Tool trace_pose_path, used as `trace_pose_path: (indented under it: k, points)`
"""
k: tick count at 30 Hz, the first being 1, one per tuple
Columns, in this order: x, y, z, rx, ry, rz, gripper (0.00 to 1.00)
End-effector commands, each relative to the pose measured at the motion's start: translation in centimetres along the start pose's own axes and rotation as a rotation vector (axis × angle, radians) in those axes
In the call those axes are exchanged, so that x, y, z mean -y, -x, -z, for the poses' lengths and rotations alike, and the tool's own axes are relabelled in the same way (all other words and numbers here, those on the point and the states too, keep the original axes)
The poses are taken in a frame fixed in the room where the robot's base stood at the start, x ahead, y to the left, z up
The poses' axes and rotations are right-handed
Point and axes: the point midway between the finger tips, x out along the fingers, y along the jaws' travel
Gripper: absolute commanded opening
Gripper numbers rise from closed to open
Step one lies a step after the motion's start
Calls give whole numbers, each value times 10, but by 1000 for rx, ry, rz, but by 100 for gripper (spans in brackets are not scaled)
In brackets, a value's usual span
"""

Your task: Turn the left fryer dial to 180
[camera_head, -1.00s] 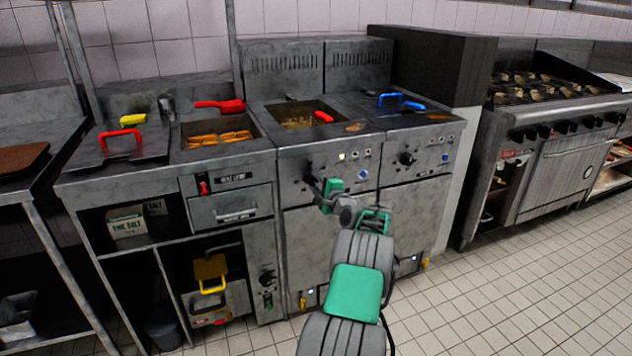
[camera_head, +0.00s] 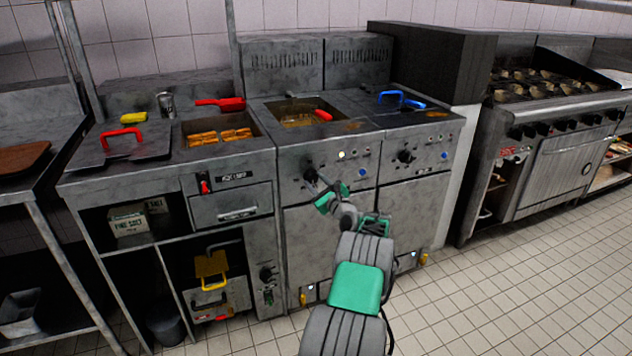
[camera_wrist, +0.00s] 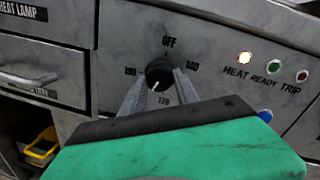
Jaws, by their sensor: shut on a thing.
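The left fryer dial (camera_head: 310,175) is a dark round knob on the front panel of the left fryer (camera_head: 330,160). In the wrist view the dial (camera_wrist: 158,74) has OFF printed above it, 140 to its right, a number that looks like 190 or 180 to its left, and a partly hidden number below. A pale mark shows at the knob's lower edge. My gripper (camera_wrist: 160,82) is shut on the dial, one grey finger on each side. In the head view my gripper (camera_head: 316,183) reaches the panel from the lower right.
The right fryer has a similar dial (camera_head: 405,156). A lit lamp (camera_wrist: 245,57) sits beside unlit green and red ones, labelled HEAT, READY, TRIP. A drawer handle (camera_wrist: 28,78) is to the left. A red-handled basket (camera_head: 322,116) rests in the left fryer.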

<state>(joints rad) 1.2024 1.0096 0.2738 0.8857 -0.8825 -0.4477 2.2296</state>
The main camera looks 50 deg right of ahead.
Motion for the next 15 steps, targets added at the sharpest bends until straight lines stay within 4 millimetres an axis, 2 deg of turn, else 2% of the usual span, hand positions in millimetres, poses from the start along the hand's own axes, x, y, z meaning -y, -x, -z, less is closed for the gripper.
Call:
trace_pose_path:
  k: [6, 15]
  points:
    - [2, 0, -1, 10, -118, 14, 0]
    - [2, 0, 0, 16, -191, 19, 0]
